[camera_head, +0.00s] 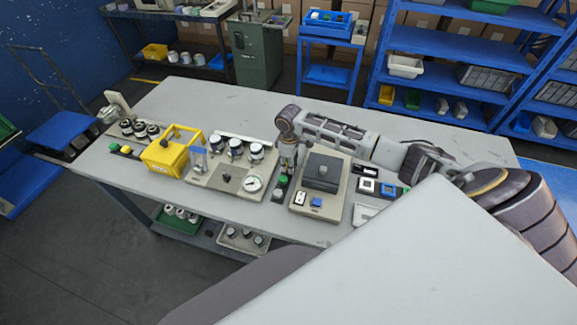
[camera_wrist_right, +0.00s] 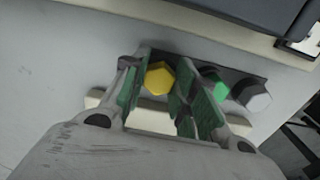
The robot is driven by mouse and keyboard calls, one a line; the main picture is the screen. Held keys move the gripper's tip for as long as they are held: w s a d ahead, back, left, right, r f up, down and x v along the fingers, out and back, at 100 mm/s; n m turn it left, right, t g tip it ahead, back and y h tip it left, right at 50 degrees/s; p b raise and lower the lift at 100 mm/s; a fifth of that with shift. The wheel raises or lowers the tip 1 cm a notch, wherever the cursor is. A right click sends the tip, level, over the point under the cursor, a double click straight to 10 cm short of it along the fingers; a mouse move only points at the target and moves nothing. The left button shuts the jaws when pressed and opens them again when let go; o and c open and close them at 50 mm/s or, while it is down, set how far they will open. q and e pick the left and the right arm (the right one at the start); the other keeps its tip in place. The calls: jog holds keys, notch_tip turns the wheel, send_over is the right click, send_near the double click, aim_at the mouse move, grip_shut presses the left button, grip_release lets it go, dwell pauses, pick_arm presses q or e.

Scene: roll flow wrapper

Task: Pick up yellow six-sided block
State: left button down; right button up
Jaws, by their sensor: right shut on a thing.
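The yellow six-sided block (camera_wrist_right: 158,77) shows in the right wrist view between the two finger pads of my right gripper (camera_wrist_right: 165,92). The gripper is shut on it. The block is at the left end of a dark strip, beside a green block (camera_wrist_right: 215,80) and a grey block (camera_wrist_right: 251,95). I cannot tell whether it still touches the strip. In the head view my right gripper (camera_head: 286,170) points down between two bench fixtures and hides the yellow block. My left gripper is not in view.
A grey fixture with a dark box (camera_head: 322,170) stands close on the right of the gripper. A panel with a gauge (camera_head: 252,183) stands on its left, with a yellow crate (camera_head: 167,156) beyond. The back of the table (camera_head: 225,98) is clear.

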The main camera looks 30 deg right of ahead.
jog(key=shift+r, duration=0.1)
notch_tip(320, 180, up, 10)
dwell(0.6)
jog(key=shift+w, duration=0.1)
dwell(0.4)
